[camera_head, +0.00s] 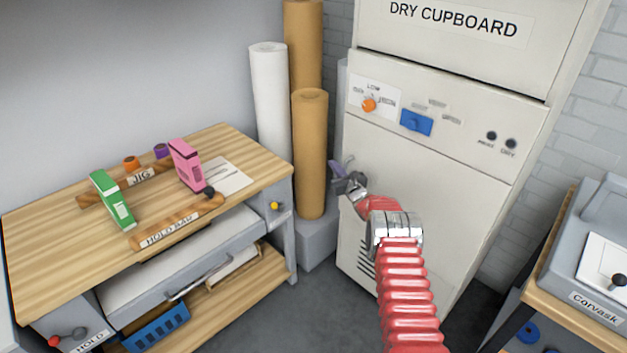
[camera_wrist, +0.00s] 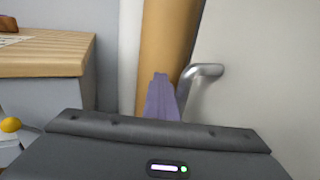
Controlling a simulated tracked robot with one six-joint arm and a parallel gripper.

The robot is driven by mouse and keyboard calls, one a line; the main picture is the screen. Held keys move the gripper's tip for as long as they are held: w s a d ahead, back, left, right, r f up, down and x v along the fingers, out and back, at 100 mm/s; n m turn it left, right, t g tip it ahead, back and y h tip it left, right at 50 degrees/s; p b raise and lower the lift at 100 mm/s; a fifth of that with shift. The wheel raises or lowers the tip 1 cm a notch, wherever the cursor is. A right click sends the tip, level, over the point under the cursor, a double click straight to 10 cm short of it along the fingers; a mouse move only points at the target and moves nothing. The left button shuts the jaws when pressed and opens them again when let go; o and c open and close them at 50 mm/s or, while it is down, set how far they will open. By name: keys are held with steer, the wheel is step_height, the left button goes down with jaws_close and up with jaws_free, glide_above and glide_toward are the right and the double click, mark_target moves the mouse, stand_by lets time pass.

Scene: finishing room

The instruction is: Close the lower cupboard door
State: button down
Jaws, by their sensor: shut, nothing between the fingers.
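The dry cupboard (camera_head: 435,95) stands at the right of centre in the head view. Its pale lower door (camera_head: 440,195) is below the control panel and looks flush or nearly flush with the front; my arm hides part of it. In the wrist view the door face (camera_wrist: 265,85) fills the right side. A bent metal handle (camera_wrist: 207,70) sticks out near its left edge. My gripper (camera_head: 337,168) is at the door's left edge, with its purple fingers (camera_wrist: 163,98) shut and empty. In the wrist view they are just left of the handle; I cannot tell whether they touch it.
Tall brown rolls (camera_head: 310,150) and a white roll (camera_head: 270,100) stand close left of the cupboard. A wooden workbench (camera_head: 60,220) with small blocks is at the left. Another bench (camera_head: 535,310) with a grey machine is at the right. The floor (camera_head: 320,315) between is clear.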

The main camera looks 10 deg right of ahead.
steer(key=s+a, duration=0.8)
steer(key=a, duration=0.3)
steer(key=shift+a, duration=0.2)
steer(key=shift+f, duration=0.1)
